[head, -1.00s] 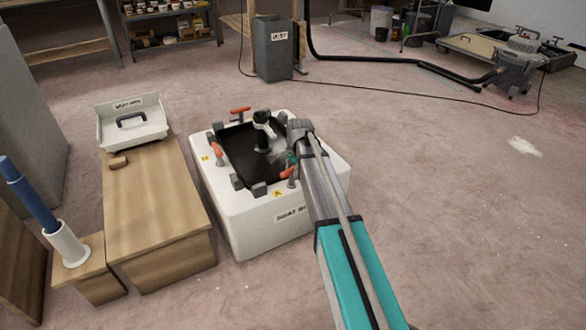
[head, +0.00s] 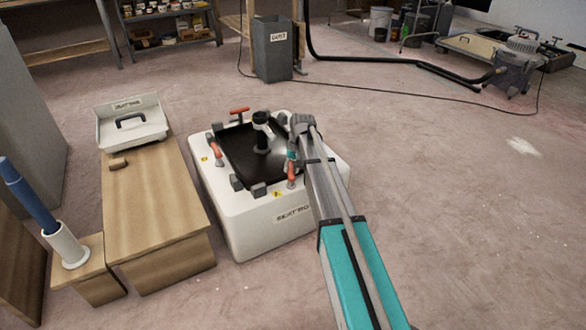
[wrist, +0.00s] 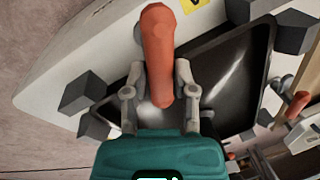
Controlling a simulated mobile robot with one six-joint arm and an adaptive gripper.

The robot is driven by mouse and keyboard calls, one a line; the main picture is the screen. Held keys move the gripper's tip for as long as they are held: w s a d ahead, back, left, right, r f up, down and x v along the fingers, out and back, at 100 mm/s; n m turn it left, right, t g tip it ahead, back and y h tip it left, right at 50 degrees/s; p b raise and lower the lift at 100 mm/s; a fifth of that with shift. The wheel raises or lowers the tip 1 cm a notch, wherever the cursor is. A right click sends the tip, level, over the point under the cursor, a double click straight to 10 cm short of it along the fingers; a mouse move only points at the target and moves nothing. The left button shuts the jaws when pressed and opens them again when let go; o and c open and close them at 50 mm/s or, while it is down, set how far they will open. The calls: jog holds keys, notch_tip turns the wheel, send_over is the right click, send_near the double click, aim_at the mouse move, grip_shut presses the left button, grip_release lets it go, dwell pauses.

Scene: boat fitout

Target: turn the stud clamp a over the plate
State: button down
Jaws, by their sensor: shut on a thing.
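The dark plate (head: 236,150) lies in the top of a white box (head: 235,215), with grey blocks around its edge. My gripper (wrist: 161,65) has its fingers on either side of an orange clamp handle (wrist: 158,45) and is shut on it. In the head view this handle (head: 291,178) stands roughly upright at the plate's near right edge. The gripper's tips are partly hidden there by the arm. Other orange-handled clamps sit at the far edge (head: 239,111) and left edge (head: 217,152). The tag letters are too small to read, so I cannot tell which is clamp a.
A black post with a white collar (head: 262,130) stands on the plate near my gripper. A wooden bench (head: 155,205) with a white tray (head: 133,135) is at the left. A grey bin (head: 273,55) stands behind.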

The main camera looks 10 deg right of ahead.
jog(key=n, duration=0.4)
jog(key=shift+w+a+n+g, duration=0.15)
jog(key=shift+w+n+g, duration=0.1)
jog(key=shift+n+g, duration=0.15)
jog(key=c, duration=0.6)
grip_release()
jog(key=shift+s, duration=0.1)
jog(key=shift+o, duration=0.8)
jog(key=shift+s, duration=0.1)
